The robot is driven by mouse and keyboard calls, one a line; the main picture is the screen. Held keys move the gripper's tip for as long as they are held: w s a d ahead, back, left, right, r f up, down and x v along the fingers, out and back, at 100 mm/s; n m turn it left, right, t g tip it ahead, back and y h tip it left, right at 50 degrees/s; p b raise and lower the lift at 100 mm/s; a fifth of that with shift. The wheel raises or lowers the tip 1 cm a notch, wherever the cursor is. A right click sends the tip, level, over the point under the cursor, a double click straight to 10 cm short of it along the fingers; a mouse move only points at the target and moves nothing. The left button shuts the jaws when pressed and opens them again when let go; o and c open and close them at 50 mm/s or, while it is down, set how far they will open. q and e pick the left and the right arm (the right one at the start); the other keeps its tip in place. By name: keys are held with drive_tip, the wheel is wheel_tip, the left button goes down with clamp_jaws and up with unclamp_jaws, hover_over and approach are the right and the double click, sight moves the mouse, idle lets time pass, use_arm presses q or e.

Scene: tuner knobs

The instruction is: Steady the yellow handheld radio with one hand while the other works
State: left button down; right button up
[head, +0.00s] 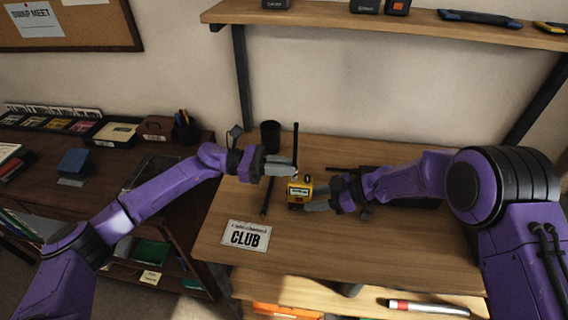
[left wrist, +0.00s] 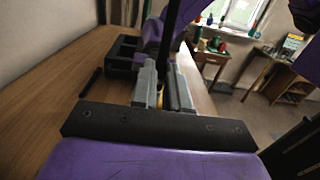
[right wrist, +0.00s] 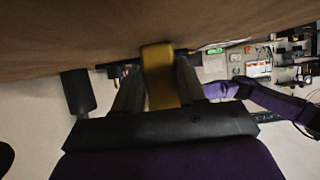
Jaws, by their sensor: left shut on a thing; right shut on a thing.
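The yellow handheld radio (head: 299,193) stands on the wooden table with its black antenna (head: 296,145) pointing up. My right gripper (head: 318,200) is shut on the radio's body from the right, and the yellow body shows between its fingers in the right wrist view (right wrist: 159,75). My left gripper (head: 290,170) is shut at the radio's top from the left, close to the antenna's base. In the left wrist view the dark antenna (left wrist: 180,25) rises between or just behind the fingers. The exact top part it grips, and any knob there, is hidden by the fingers.
A white CLUB card (head: 246,235) lies at the table's front left. A black cup (head: 270,137) stands at the back left, and a thin black stick (head: 267,200) lies left of the radio. A wall shelf (head: 420,20) hangs above. The table's front middle is clear.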

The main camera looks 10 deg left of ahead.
use_arm(q)
drive_tip(key=shift+f, duration=0.2)
drive_tip(key=c, duration=1.1)
unclamp_jaws()
drive_tip(key=shift+o, duration=0.2)
drive_tip(key=a, duration=1.2)
drive_tip(key=shift+f, duration=0.15)
